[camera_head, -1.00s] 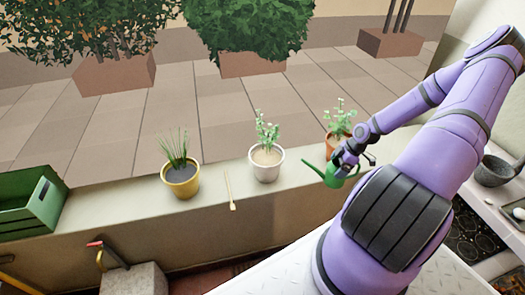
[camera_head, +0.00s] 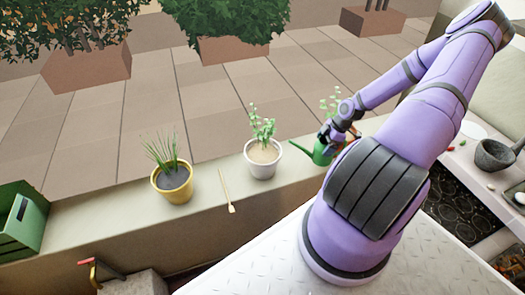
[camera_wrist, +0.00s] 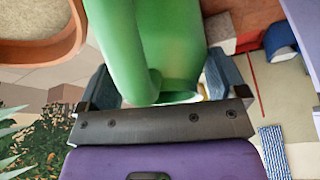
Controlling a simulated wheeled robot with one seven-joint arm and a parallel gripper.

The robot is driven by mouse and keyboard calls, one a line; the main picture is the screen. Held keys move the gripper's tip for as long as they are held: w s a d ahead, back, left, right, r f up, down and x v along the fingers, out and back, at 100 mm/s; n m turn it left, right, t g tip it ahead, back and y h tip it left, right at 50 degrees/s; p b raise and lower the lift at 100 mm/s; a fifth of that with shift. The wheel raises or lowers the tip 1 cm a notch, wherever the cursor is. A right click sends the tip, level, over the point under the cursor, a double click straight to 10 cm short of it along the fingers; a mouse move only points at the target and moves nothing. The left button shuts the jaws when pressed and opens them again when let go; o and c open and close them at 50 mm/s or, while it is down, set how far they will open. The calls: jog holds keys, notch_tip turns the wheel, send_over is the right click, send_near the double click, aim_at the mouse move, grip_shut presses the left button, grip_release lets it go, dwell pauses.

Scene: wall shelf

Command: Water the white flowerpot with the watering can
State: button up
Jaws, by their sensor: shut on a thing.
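The white flowerpot (camera_head: 263,164) stands upright on the ledge with a leafy plant in it. The green watering can (camera_head: 322,152) is to its right, its spout pointing left toward the white pot, with a gap between them. My gripper (camera_head: 336,131) is shut on the watering can. In the wrist view, the green can (camera_wrist: 160,50) fills the space between the two fingers of my gripper (camera_wrist: 160,90). My arm hides part of the can in the head view.
A terracotta pot (camera_wrist: 40,48) is close to the can. A green crate (camera_head: 22,222) sits at far left.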

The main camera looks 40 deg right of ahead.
aim_at(320, 141)
jog(key=shift+g+h, duration=0.6)
jog(key=shift+h, duration=0.3)
jog(key=r, duration=0.1)
jog(key=a+r, duration=0.1)
jog(key=w+r, duration=0.1)
jog(key=r, duration=0.1)
jog(key=shift+a+r, duration=0.1)
jog(key=shift+a, duration=0.05)
jog(key=shift+s+a, duration=0.1)
jog(key=shift+a, duration=0.05)
jog(key=shift+w+a+h, duration=0.15)
jog(key=shift+w+h, duration=0.05)
jog(key=shift+h, duration=0.1)
jog(key=shift+w+a+f+g+h+p, duration=0.3)
jog(key=shift+a+g+h, duration=0.1)
jog(key=shift+a, duration=0.1)
jog(key=shift+w+a+r, duration=0.1)
jog(key=shift+a+r, duration=0.1)
jog(key=shift+r, duration=0.1)
jog(key=shift+w+a+r+g+h, duration=0.2)
jog(key=shift+a+r+g+h, duration=0.1)
jog(key=shift+r+g+h, duration=0.25)
